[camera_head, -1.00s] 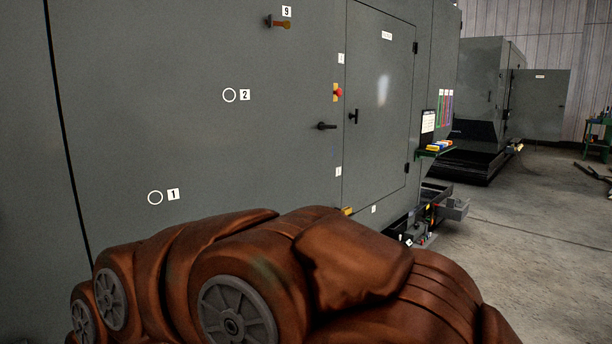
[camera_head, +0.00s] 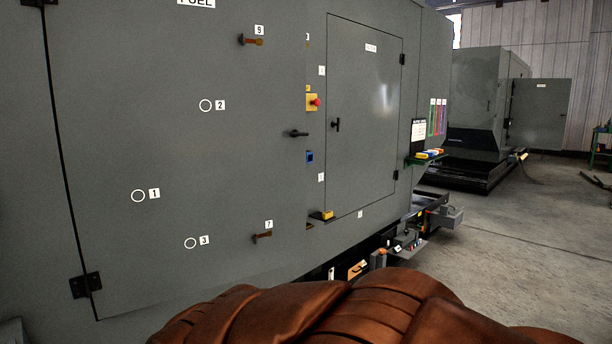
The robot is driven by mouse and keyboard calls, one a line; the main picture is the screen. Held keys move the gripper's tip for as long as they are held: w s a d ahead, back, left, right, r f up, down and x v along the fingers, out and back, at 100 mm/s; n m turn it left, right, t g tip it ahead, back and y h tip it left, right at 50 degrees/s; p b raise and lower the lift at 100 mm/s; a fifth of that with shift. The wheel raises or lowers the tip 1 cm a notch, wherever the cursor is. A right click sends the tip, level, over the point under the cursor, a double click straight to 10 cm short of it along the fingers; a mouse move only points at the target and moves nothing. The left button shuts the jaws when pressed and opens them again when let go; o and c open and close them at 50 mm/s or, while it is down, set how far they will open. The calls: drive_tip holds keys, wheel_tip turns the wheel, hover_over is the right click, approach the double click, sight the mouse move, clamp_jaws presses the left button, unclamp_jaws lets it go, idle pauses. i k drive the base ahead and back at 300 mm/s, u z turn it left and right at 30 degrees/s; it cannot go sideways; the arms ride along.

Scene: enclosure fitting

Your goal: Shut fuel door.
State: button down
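The fuel door (camera_head: 150,140) is the large grey panel filling the left of the head view, with part of a FUEL label at its top edge. Its hinges (camera_head: 86,285) are on the left. A black handle (camera_head: 298,133) sits near its right edge. That edge stands in front of the enclosure face and partly covers a yellow box with a red button (camera_head: 313,102), so the door looks somewhat open. The gap's width is hard to tell. My gripper is not in view.
A smaller closed door (camera_head: 362,120) is right of the fuel door. A green shelf (camera_head: 425,159) with coloured items juts out beyond it. Metal fittings (camera_head: 410,240) stick out low down. A second grey enclosure (camera_head: 475,100) stands behind. The concrete floor (camera_head: 520,230) at right is mostly clear.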

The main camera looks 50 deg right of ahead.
sight(129, 78)
drive_tip(key=z, duration=0.6)
drive_tip(key=i, duration=0.6)
drive_tip(key=z, duration=0.5)
drive_tip(key=i, duration=0.75)
drive_tip(key=u, duration=0.3)
